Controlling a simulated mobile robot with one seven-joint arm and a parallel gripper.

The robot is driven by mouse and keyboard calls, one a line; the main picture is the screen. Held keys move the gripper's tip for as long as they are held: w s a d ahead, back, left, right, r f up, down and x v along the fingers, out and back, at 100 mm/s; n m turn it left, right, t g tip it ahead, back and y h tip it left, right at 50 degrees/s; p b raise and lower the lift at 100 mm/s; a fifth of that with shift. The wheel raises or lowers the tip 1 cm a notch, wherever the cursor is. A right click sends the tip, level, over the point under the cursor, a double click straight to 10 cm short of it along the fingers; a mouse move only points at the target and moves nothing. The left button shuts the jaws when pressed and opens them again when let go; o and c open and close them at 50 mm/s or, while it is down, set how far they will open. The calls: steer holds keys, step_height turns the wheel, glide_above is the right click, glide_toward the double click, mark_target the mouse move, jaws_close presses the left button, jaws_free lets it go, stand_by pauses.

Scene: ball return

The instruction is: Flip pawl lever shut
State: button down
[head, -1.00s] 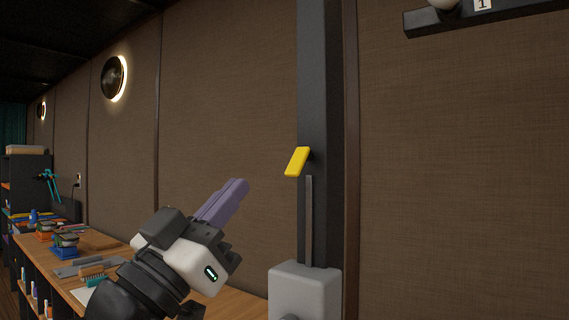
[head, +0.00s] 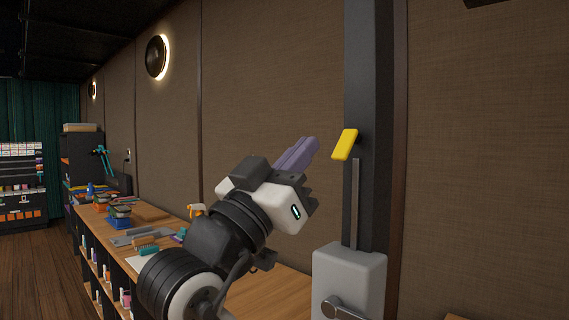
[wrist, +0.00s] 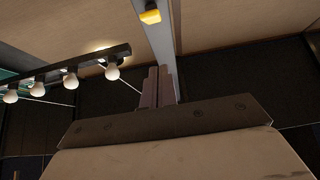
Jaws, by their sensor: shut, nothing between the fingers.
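The pawl lever is a yellow tab (head: 345,144) on the dark vertical post (head: 368,100) in the head view, tilted with its upper end to the right. It also shows at the top of the wrist view (wrist: 150,17). My gripper (head: 312,144) is shut and empty, its purple fingers pointing up and right. In the head view the fingertips are just left of the lever, with a visible gap. In the wrist view the closed fingers (wrist: 158,86) point up toward the post, below the lever.
A grey box with a crank (head: 349,285) sits at the post's foot, below a slotted strip (head: 355,205). A wooden bench (head: 150,222) with tools and small items runs along the wall at left. The wall (head: 270,90) behind is flat. Lamps (wrist: 70,80) hang in the wrist view.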

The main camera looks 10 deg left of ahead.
mark_target(345, 144)
steer(key=w+d+p, duration=0.1)
steer(key=w+d, duration=0.2)
steer(key=w, duration=0.2)
steer(key=shift+d+f, duration=0.25)
steer(key=shift+f, duration=0.1)
steer(key=shift+f+b, duration=0.15)
steer(key=shift+b, duration=0.35)
